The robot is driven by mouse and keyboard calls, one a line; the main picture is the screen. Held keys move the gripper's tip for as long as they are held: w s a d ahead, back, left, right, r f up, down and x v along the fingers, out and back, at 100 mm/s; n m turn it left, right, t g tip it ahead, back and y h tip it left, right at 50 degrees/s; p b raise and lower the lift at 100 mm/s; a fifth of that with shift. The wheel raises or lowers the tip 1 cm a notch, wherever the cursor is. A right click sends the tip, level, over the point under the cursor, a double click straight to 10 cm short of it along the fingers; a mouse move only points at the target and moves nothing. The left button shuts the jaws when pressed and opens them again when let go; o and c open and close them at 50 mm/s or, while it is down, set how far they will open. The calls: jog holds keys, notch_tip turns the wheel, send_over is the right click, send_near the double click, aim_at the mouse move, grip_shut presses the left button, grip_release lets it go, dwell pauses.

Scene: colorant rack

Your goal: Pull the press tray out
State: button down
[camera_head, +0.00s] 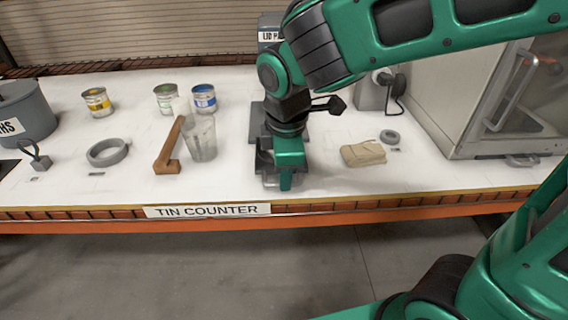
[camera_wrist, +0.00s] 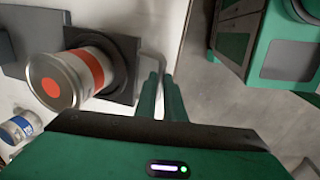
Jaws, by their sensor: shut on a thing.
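The lid press (camera_head: 270,30) stands at the back of the counter, its lower half partly hidden by my arm. Its dark base (camera_head: 257,125) shows beside my wrist. In the wrist view, a dark square press tray (camera_wrist: 126,48) carries a tin (camera_wrist: 75,75) with an orange-red band and an orange dot on its lid. My gripper (camera_wrist: 161,78) is at the tray's edge, its two green fingers close together and shut on the tray's handle, which is mostly hidden. In the head view, my gripper (camera_head: 282,185) points down near the counter's front edge and hides the tray.
Left of the press stand a clear cup (camera_head: 202,140), a wooden-brown handle piece (camera_head: 170,148), a grey ring (camera_head: 107,152) and several paint tins (camera_head: 204,98). Right are a folded tan cloth (camera_head: 362,153) and a large glass-doored cabinet (camera_head: 500,85). The floor in front is clear.

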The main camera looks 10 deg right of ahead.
jog(key=shift+w+a+r, duration=0.1)
jog(key=shift+r, duration=0.05)
jog(key=c, duration=1.8)
grip_release()
jog(key=shift+c, duration=0.2)
notch_tip(320, 180, up, 10)
jog(key=s, duration=0.2)
jog(key=shift+r, duration=0.25)
jog(key=s+d+f+m+g, duration=0.1)
jog(key=s+d+f+m, duration=0.15)
jog(key=d+m, duration=0.6)
jog(key=s+d+f+m, duration=0.1)
jog(key=d+f+m, duration=0.25)
jog(key=d, duration=0.95)
jog(key=s+d+f+m+g, duration=0.1)
jog(key=s+d+f+m, duration=0.4)
jog(key=s+d+m, duration=0.4)
jog(key=shift+s+m, duration=0.75)
jog(key=shift+m, duration=0.15)
